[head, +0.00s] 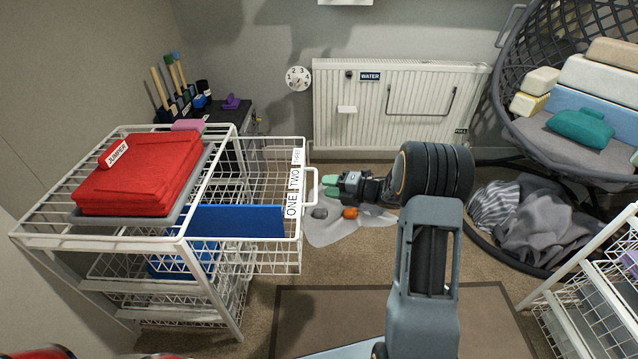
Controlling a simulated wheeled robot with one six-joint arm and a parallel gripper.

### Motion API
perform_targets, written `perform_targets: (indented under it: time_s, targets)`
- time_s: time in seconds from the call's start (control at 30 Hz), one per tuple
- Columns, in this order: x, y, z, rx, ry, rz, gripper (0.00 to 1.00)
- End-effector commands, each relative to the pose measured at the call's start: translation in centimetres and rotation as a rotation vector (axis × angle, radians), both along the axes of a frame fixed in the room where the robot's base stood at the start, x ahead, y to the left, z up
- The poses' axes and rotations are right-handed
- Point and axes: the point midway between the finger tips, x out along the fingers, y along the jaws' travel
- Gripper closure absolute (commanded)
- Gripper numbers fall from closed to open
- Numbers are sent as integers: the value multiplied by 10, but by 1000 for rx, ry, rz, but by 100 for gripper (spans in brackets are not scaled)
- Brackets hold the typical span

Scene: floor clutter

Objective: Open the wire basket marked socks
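A white wire basket unit (183,243) stands at the left. Its upper wire basket (262,268) sticks out to the right of the frame, with a blue panel (238,221) inside. Tags reading ONE, TWO and THREE (293,184) are on its front, and a white loop handle (314,178) projects there. I can read no socks mark on any basket. Lower baskets (215,295) sit further back in the frame. My gripper (329,188), with green fingertips, is just right of the handle. Contact and finger gap are unclear at this size.
A red folded jumper (140,175) lies on a grey tray on the unit. Small grey and orange items lie on a pale sheet (350,232) below my gripper. A hanging chair (560,140), grey cloth (550,225) and another wire rack (590,300) stand right. A brown mat (330,310) lies in front.

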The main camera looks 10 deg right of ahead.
Motion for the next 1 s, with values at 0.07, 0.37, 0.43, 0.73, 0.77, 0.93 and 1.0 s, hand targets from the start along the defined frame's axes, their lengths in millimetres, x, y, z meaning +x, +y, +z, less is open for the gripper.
perform_targets:
  time_s: [0.07, 0.37, 0.43, 0.73, 0.77, 0.93, 1.0]
  targets:
    - [-10, -15, 5, 0, 1, -4, 62]
    - [-40, -55, 14, 1, 1, -1, 62]
    - [-44, -61, 15, 1, 1, -1, 62]
    - [-52, -71, 16, 1, 1, 1, 62]
    - [-52, -71, 16, 1, 1, 1, 62]
    - [-52, -71, 16, 1, 1, 2, 62]
    - [-52, -71, 16, 1, 1, 2, 62]
